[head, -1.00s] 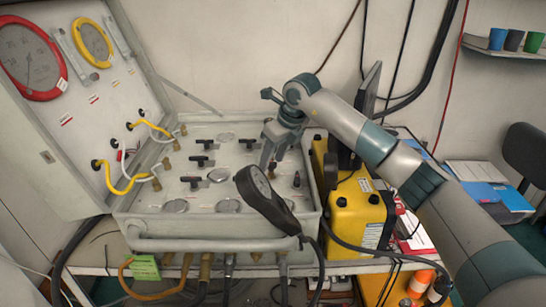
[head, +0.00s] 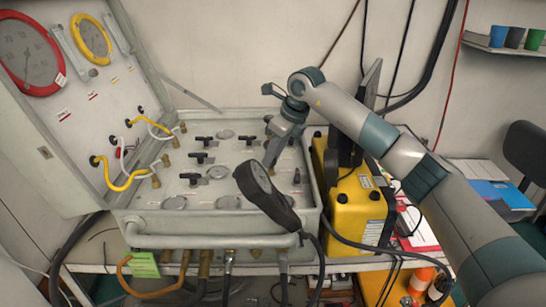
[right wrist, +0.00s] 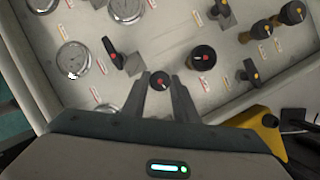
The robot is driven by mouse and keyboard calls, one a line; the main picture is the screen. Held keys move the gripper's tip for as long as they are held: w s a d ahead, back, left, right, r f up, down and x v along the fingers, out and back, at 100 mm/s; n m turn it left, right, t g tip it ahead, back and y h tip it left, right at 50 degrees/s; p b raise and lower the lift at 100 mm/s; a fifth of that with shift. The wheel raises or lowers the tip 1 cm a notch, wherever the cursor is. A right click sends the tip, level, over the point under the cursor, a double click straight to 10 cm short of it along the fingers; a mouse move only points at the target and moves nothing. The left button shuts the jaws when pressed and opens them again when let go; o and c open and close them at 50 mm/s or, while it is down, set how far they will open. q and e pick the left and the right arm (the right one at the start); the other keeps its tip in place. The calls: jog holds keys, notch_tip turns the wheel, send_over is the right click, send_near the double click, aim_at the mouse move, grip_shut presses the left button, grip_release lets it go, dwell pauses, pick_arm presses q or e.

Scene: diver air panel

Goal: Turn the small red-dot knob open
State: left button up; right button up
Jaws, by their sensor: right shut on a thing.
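The small black knob with a red dot (right wrist: 160,81) stands on the grey panel in the right wrist view. My right gripper (right wrist: 160,90) has one fingertip on each side of it and is shut on it. In the head view, my right gripper (head: 271,160) reaches down to the right part of the panel (head: 230,180), and the knob there is hidden by the fingers. My left gripper is in neither current view.
A larger red-dot knob (right wrist: 202,57) and a red-dot lever (right wrist: 112,52) stand close to the fingers. A black handheld gauge (head: 265,195) rises at the panel's front. A yellow case (head: 356,212) stands right of the panel. Hoses hang at the front.

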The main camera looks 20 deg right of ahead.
jog(key=n, duration=0.2)
jog(key=n+g+y+b, duration=0.1)
jog(key=n, duration=0.1)
jog(key=shift+w+d, duration=0.1)
jog(key=shift+w, duration=0.1)
jog(key=shift+r+n+g+y, duration=0.1)
jog(key=shift+n+g+y, duration=0.25)
jog(key=shift+n, duration=0.75)
jog(key=shift+w+n+g, duration=0.1)
jog(key=shift+n+g, duration=0.35)
jog(key=shift+n, duration=0.45)
jog(key=shift+n+g, duration=0.3)
jog(key=shift+n, duration=0.5)
jog(key=shift+w+n+g+p, duration=0.1)
jog(key=shift+n+g+p, duration=0.35)
jog(key=shift+n, duration=0.85)
pick_arm(q)
jog(key=shift+w+d+r, duration=0.15)
jog(key=shift+w+d, duration=0.15)
jog(key=shift+w, duration=0.2)
jog(key=shift+w+d+r, duration=0.1)
jog(key=shift+w+d, duration=0.15)
jog(key=shift+w, duration=0.5)
pick_arm(e)
jog(key=o, duration=1)
